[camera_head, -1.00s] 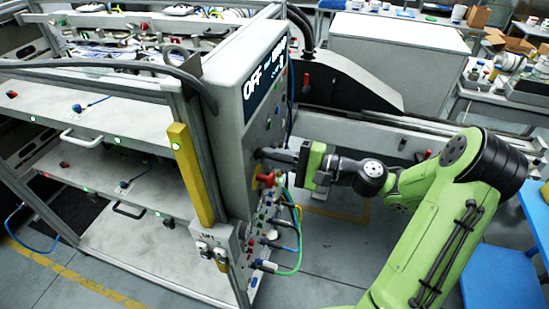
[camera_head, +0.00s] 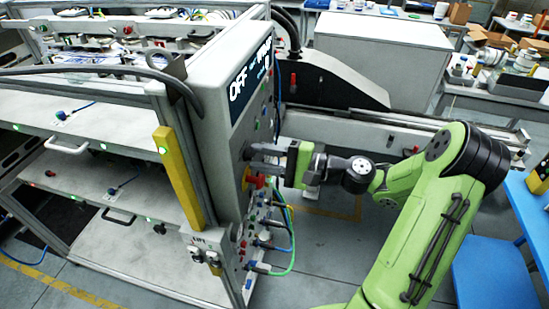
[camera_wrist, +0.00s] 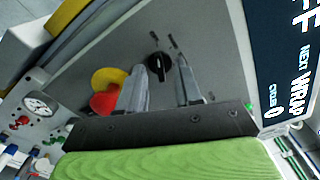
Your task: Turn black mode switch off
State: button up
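The black mode switch (camera_wrist: 158,67) is a round knob on the grey panel in the wrist view. My gripper (camera_wrist: 163,75) is in front of it, with its two grey fingers apart and the knob showing between and just beyond their tips. I cannot tell whether either finger touches the knob. In the head view my gripper (camera_head: 252,152) reaches the panel face (camera_head: 208,85) from the right, and the switch is hidden there.
A red and yellow emergency stop (camera_wrist: 107,92) is close beside the left finger. A dark display (camera_wrist: 290,60) is to the right. A gauge (camera_wrist: 40,104) is at the left. Coloured cables (camera_head: 288,235) hang below my gripper, and a yellow post (camera_head: 178,175) stands on the panel's left.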

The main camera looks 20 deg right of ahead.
jog(key=v, duration=1.5)
jog(key=shift+s+d, duration=0.25)
jog(key=shift+d, duration=0.1)
